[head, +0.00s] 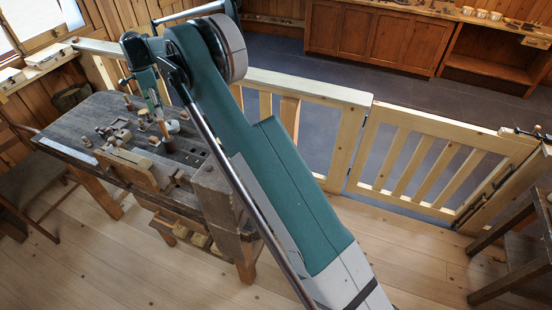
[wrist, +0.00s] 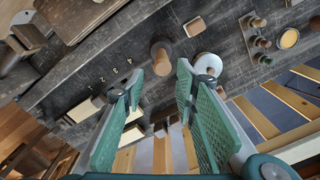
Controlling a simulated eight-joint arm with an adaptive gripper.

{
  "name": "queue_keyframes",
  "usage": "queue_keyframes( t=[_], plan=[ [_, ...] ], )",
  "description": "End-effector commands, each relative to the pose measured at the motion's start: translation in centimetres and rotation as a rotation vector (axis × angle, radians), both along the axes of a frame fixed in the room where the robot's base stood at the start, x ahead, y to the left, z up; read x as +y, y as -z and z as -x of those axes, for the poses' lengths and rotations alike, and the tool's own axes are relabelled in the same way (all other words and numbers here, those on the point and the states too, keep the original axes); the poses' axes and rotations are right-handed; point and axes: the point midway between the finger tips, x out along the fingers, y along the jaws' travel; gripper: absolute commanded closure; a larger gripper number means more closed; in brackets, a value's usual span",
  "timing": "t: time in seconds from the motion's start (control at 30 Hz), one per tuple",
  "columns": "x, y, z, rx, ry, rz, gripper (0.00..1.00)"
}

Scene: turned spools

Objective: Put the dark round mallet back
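A brown, round-headed turned piece (wrist: 162,50), which looks like the mallet, stands on the dark workbench (wrist: 110,62) in the wrist view. It also shows in the head view as a brown upright piece (head: 163,129) beneath my gripper. I cannot tell for certain that it is the dark round mallet. My gripper (wrist: 158,82) is open, its two green fingers spread wide with nothing between them. The brown piece lies beyond the fingertips, between their lines and apart from them. In the head view my gripper (head: 154,108) points down above the bench.
A small wooden block (wrist: 195,26), several pegs (wrist: 262,42) and a yellow-topped round piece (wrist: 288,38) are farther off. Small numbers mark the bench. A wooden railing (head: 310,90) runs behind it.

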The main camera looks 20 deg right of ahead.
Motion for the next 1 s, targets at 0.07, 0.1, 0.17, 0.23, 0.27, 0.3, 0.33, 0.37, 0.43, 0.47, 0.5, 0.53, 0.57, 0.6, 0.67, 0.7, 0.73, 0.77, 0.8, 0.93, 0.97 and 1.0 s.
queue_keyframes(
  t=[0.07,0.1,0.17,0.23,0.27,0.3,0.33,0.37,0.43,0.47,0.5,0.53,0.57,0.6,0.67,0.7,0.73,0.77,0.8,0.93,0.97,1.0],
  plan=[
    [-0.6,-1.1,0.4,-0.007,-0.015,-0.001,0.71],
    [-0.9,-1.7,0.7,-0.011,-0.024,-0.003,0.71],
    [-1.5,-2.7,1.1,-0.019,-0.042,-0.005,0.71],
    [-2.3,-4.0,1.7,-0.029,-0.065,-0.007,0.71],
    [-2.7,-4.6,2.0,-0.034,-0.075,-0.008,0.71],
    [-3.1,-5.4,2.4,-0.04,-0.09,-0.009,0.71],
    [-3.5,-6.0,2.7,-0.045,-0.101,-0.01,0.71],
    [-3.8,-6.6,3.1,-0.05,-0.113,-0.01,0.71],
    [-4.6,-8.0,3.8,-0.062,-0.14,-0.011,0.71],
    [-5.0,-8.5,4.2,-0.067,-0.151,-0.012,0.71],
    [-5.5,-9.3,4.7,-0.074,-0.166,-0.012,0.71],
    [-5.8,-9.8,5.1,-0.078,-0.177,-0.012,0.71],
    [-6.2,-10.4,5.4,-0.084,-0.188,-0.012,0.71],
    [-6.7,-11.1,5.9,-0.092,-0.203,-0.012,0.71],
    [-7.5,-12.1,6.7,-0.102,-0.225,-0.011,0.71],
    [-7.9,-12.8,7.3,-0.108,-0.241,-0.011,0.71],
    [-8.3,-13.3,7.7,-0.113,-0.252,-0.011,0.71],
    [-8.6,-13.8,8.2,-0.12,-0.263,-0.011,0.71],
    [-9.1,-14.5,8.7,-0.127,-0.278,-0.01,0.71],
    [-10.6,-16.5,10.8,-0.148,-0.327,-0.006,0.71],
    [-11.0,-16.9,11.2,-0.154,-0.338,-0.005,0.71],
    [-11.4,-17.5,11.9,-0.161,-0.353,-0.004,0.71]
  ],
)
